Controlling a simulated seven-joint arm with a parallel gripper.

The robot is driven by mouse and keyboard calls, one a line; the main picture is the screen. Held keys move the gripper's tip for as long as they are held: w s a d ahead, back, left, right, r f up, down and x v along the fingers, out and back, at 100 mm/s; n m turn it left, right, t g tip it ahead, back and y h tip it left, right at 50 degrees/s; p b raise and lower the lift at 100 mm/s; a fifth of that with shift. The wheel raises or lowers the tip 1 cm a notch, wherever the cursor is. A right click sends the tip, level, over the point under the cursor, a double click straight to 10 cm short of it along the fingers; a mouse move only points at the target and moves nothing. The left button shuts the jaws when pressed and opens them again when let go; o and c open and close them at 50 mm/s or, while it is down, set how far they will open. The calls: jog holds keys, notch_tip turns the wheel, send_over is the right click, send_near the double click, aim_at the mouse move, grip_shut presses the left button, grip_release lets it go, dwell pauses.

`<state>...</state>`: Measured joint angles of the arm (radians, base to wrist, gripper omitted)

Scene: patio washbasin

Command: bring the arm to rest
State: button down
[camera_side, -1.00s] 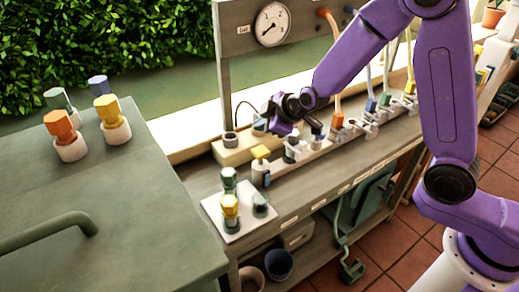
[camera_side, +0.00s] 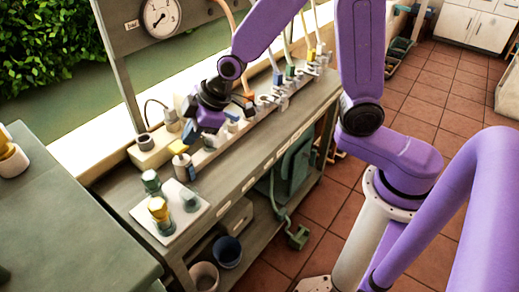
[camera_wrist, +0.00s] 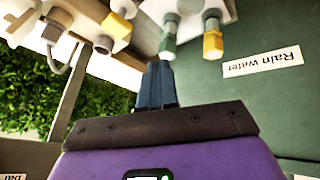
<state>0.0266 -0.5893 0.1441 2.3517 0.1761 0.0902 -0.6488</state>
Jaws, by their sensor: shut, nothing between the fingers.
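My gripper (camera_side: 188,132) hangs over the back of the grey bench in the side view, close to a yellow-topped fitting (camera_side: 178,147). Its fingers are small and partly lost among the fittings there. In the wrist view my gripper (camera_wrist: 157,82) shows two blue fingers side by side, shut with nothing between them. Beyond the fingertips are a green-collared fitting (camera_wrist: 168,42) and a yellow one (camera_wrist: 212,44). I cannot tell whether the fingers touch anything.
A white plate (camera_side: 172,228) with green and yellow fittings lies at the bench's near end. A pressure gauge (camera_side: 160,16) hangs on the post frame. Hoses and fittings line the bench rail. A green cabinet top (camera_side: 60,215) is at left. A "Rain water" label (camera_wrist: 262,65) appears upside down.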

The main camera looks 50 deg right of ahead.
jog(key=s+d+r+g+h, duration=0.1)
jog(key=s+d, duration=0.3)
jog(key=s, duration=0.5)
jog(key=s+d+r+g+h, duration=0.1)
jog(key=s+d+g, duration=0.1)
jog(key=s+d, duration=0.3)
jog(key=s+d+r+g+h, duration=0.1)
jog(key=s+d, duration=0.3)
jog(key=s, duration=0.9)
jog(key=shift+d+r+n+g, duration=0.2)
jog(key=shift+d+n+g, duration=0.1)
jog(key=shift+g, duration=0.3)
jog(key=shift+w, duration=0.15)
